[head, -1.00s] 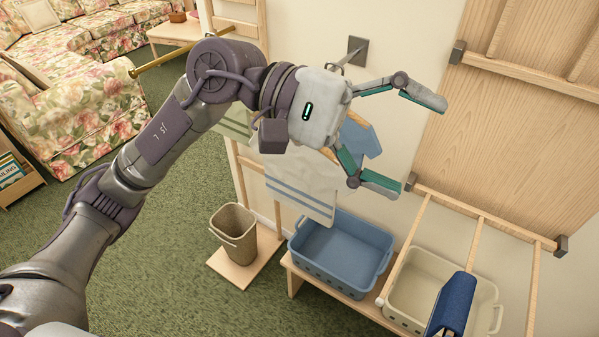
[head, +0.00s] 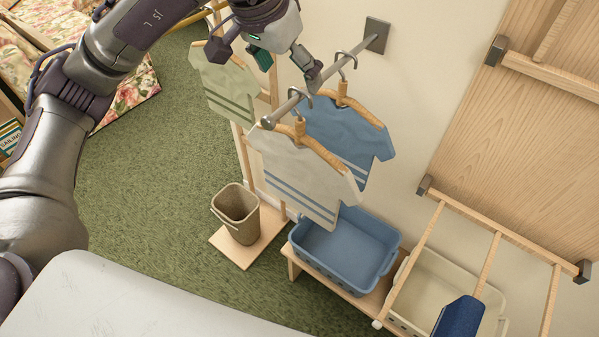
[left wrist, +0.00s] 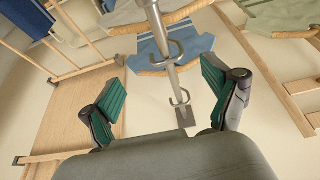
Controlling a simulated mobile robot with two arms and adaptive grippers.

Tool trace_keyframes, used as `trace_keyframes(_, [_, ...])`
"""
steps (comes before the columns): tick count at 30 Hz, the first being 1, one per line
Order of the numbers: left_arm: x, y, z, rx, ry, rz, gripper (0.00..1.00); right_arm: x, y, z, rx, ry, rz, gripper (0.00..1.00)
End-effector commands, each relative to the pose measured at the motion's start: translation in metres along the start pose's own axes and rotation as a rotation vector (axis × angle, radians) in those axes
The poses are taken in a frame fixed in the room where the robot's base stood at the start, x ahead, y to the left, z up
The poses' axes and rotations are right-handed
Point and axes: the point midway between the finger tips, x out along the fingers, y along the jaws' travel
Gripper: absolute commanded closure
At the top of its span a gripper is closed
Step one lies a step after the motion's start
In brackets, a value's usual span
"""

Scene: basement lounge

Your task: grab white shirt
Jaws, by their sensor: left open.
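The white shirt (head: 298,172), with blue stripes near its hem, hangs on a wooden hanger hooked on a metal rod (head: 335,75) that juts from the wall. It is nearest the rod's free end, in front of a blue shirt (head: 345,130). In the left wrist view part of the white shirt (left wrist: 128,14) shows at the top edge. My left gripper (head: 285,68) is open and empty, above and beyond the white shirt, close to the rod. In the left wrist view the rod passes between the spread fingers of my left gripper (left wrist: 163,78). My right gripper is out of view.
A pale green shirt (head: 228,88) hangs at the left. Below stand a wicker bin (head: 236,212), a blue basket (head: 345,250) and a cream basket (head: 430,285) under a wooden rack (head: 487,262) with a dark blue cloth (head: 458,317).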

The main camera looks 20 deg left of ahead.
Motion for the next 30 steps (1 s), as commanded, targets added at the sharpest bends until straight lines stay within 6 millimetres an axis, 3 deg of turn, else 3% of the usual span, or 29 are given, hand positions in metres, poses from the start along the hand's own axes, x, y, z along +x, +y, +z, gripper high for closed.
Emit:
trace_keyframes(4, [0.013, 0.000, 0.000, 0.001, 0.000, 0.001, 0.12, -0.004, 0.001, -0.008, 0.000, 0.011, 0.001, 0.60])
trace_keyframes(9, [0.025, -0.003, -0.001, -0.001, -0.004, 0.002, 0.12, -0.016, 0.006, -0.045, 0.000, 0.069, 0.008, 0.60])
trace_keyframes(12, [0.038, -0.006, -0.003, -0.002, -0.006, 0.003, 0.12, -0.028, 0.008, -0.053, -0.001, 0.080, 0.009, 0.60])
trace_keyframes(18, [0.064, -0.006, -0.003, 0.000, -0.001, 0.002, 0.12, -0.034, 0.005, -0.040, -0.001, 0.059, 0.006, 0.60])
trace_keyframes(26, [0.068, -0.006, -0.003, 0.002, 0.002, 0.001, 0.12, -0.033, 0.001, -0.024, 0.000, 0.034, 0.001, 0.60])
trace_keyframes(30, [0.067, -0.006, -0.003, 0.001, 0.002, 0.001, 0.36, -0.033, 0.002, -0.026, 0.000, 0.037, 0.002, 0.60])
